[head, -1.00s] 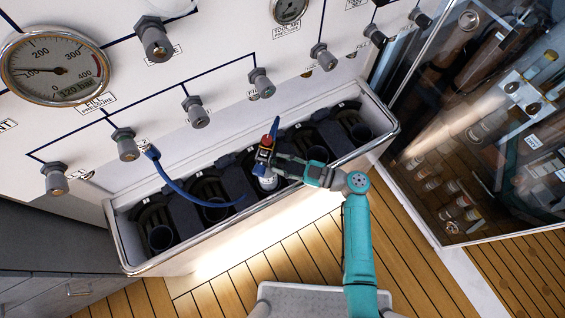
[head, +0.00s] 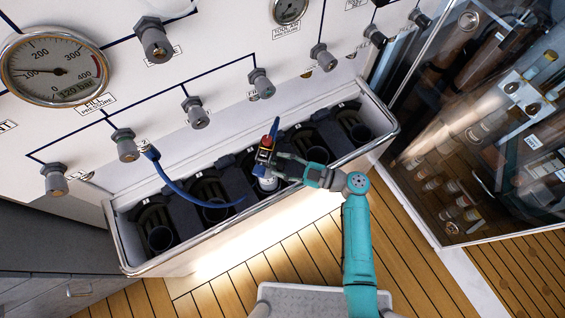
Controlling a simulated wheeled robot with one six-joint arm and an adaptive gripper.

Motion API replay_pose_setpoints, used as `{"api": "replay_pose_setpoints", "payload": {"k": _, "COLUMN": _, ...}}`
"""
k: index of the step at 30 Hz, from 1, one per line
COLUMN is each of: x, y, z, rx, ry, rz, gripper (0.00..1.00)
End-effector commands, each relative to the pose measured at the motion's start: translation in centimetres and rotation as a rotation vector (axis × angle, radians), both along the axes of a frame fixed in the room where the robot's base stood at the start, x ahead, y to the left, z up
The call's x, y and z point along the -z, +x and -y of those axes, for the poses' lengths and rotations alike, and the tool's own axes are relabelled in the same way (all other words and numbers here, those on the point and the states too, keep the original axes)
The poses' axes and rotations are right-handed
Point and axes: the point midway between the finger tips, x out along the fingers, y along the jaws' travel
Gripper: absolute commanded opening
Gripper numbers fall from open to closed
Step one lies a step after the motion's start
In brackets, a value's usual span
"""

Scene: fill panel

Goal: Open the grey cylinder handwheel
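A single cylinder stands in the trough, with a pale body (head: 267,184) and a valve head (head: 265,153) on top. The valve head shows red, yellow and dark blue parts, and a blue hose end (head: 274,128) rises behind it. The handwheel is too small to make out clearly. My gripper (head: 277,165) reaches in from the right at the height of the valve head, right beside it. Its two fingers look spread, one above the other in the picture. I cannot tell whether they touch the valve.
The long metal-rimmed trough (head: 190,254) has several dark cylinder slots. A blue hose (head: 178,187) hangs from the panel into it. Panel knobs (head: 195,112) and a large pressure gauge (head: 55,66) are above. A glass cabinet (head: 480,130) stands at the right.

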Motion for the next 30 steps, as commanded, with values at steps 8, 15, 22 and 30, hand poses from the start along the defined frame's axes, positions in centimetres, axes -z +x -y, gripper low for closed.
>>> {"api": "replay_pose_setpoints", "payload": {"k": 8, "x": -0.1, "y": 0.1, "z": 0.0, "rx": 0.000, "ry": 0.002, "rz": 0.002, "gripper": 0.59}}
{"api": "replay_pose_setpoints", "payload": {"k": 15, "x": -0.2, "y": -0.2, "z": 1.4, "rx": 0.002, "ry": 0.002, "rz": 0.002, "gripper": 0.59}}
{"api": "replay_pose_setpoints", "payload": {"k": 22, "x": -0.1, "y": -1.1, "z": 5.3, "rx": 0.005, "ry": 0.003, "rz": 0.002, "gripper": 0.59}}
{"api": "replay_pose_setpoints", "payload": {"k": 30, "x": -0.1, "y": -2.1, "z": 9.5, "rx": 0.003, "ry": 0.001, "rz": 0.001, "gripper": 0.59}}
